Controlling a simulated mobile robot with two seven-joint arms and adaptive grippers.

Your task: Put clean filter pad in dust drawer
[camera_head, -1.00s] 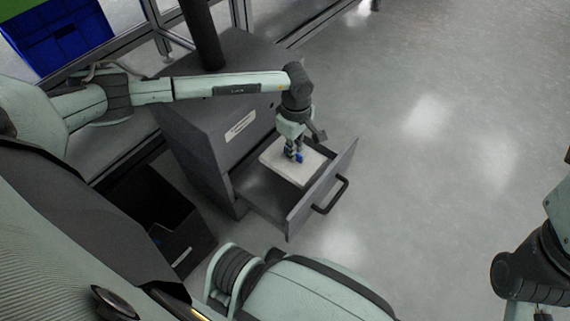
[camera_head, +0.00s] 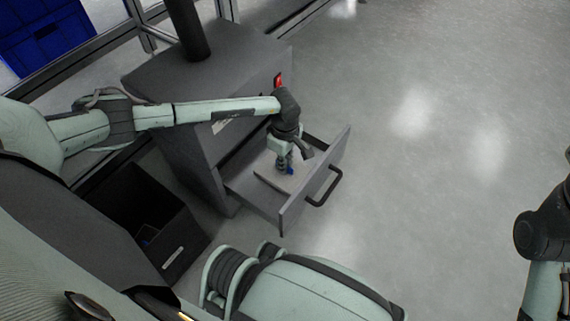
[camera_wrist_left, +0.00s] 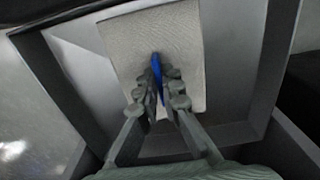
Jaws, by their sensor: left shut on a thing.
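The filter pad, a pale flat slab (camera_head: 268,179), is inside the open grey dust drawer (camera_head: 316,184), low between its walls. In the left wrist view the pad (camera_wrist_left: 190,38) lies within the drawer walls (camera_wrist_left: 72,75) and has a blue tab (camera_wrist_left: 156,66). My left gripper (camera_head: 285,168) reaches down into the drawer from above. In the left wrist view its fingers (camera_wrist_left: 160,85) are shut on the blue tab. I cannot tell whether the pad rests fully on the drawer floor. My right gripper is not in view.
The drawer sticks out of a dark grey cabinet (camera_head: 185,130) with a black post on top. A red item (camera_head: 278,79) shows at the cabinet's edge. A black open bin (camera_head: 178,240) stands beside it. A blue crate (camera_head: 45,35) is at the upper left.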

